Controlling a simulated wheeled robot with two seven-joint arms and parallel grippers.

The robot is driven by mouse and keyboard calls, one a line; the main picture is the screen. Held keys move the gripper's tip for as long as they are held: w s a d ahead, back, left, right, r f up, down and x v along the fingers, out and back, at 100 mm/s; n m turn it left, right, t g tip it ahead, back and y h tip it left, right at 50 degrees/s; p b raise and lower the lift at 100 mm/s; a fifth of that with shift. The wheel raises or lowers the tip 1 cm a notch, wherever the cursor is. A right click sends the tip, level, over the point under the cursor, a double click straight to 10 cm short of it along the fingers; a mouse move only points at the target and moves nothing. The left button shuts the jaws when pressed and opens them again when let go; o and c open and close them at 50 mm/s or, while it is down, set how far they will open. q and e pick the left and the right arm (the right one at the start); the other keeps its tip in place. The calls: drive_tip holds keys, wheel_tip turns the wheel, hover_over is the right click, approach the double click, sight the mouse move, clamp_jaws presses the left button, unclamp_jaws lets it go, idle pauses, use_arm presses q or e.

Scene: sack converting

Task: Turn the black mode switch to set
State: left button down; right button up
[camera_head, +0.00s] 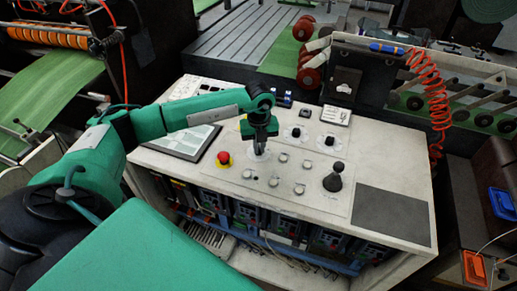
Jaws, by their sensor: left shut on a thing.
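My left gripper (260,147) points down at the white control panel (310,205), shut on a knob at the left end of a row of round dials. The knob, taken as the black mode switch, is mostly hidden by the fingers; its pale round base plate (258,155) shows below them. Its setting cannot be read. My right gripper is not in view.
A red mushroom button (223,157) on a yellow base sits just left of the gripper. Several small pale buttons (274,182) and a black joystick (333,180) stand in front. A flat screen (190,141) lies left. A dark pad (393,214) leaves clear room at right.

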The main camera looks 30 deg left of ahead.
use_arm(q)
drive_tip(key=shift+w+n+b, duration=0.1)
drive_tip(key=shift+n+b, duration=0.3)
drive_tip(key=shift+n, duration=1.1)
drive_tip(key=c, duration=1.5)
unclamp_jaws()
